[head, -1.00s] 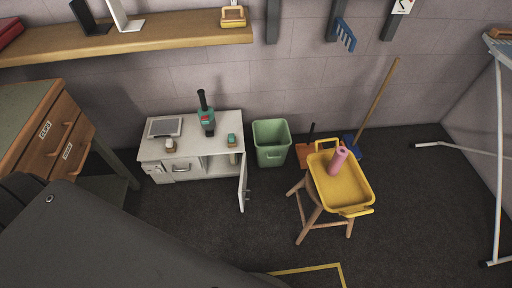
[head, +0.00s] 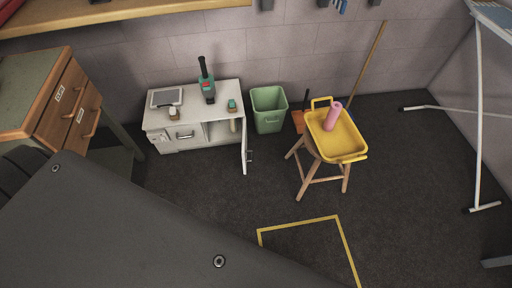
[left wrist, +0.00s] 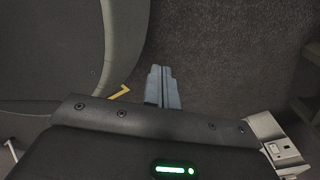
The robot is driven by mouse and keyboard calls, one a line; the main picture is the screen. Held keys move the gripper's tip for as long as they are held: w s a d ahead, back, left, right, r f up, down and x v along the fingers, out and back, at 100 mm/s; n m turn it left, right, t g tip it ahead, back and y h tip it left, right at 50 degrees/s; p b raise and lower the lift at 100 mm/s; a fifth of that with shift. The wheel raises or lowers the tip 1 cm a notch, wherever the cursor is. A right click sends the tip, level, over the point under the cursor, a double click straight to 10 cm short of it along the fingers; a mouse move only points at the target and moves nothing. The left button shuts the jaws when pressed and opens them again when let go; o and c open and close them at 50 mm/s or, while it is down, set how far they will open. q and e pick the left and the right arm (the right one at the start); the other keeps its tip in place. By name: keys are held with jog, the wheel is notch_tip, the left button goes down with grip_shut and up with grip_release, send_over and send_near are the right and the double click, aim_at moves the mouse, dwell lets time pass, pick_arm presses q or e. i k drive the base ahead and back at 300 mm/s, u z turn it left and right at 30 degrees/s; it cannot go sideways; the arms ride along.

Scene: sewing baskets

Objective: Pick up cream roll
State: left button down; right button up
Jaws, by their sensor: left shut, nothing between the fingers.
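A small cream upright thing (head: 234,125), which looks like the cream roll, stands inside the open compartment of the low white cabinet (head: 163,138). It is partly hidden and too small to make out clearly. The cabinet's door (head: 244,148) stands open to the right. My left gripper (left wrist: 163,72) shows in the left wrist view with its fingers together, shut and empty, over dark floor. The cabinet's corner (left wrist: 283,148) is at the lower right there, apart from the fingers. My right gripper is in neither view.
A pink roll (head: 333,116) stands in a yellow tray (head: 350,152) on a wooden stool (head: 300,175). A green bin (head: 268,110) is beside the cabinet. A wooden drawer desk (head: 70,105) is at left. Dark floor with a yellow taped outline (head: 298,223) lies clear in front.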

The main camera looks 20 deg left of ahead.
aim_at(232, 123)
jog(key=z, duration=1.2)
jog(key=i, duration=1.1)
jog(key=u, duration=2.8)
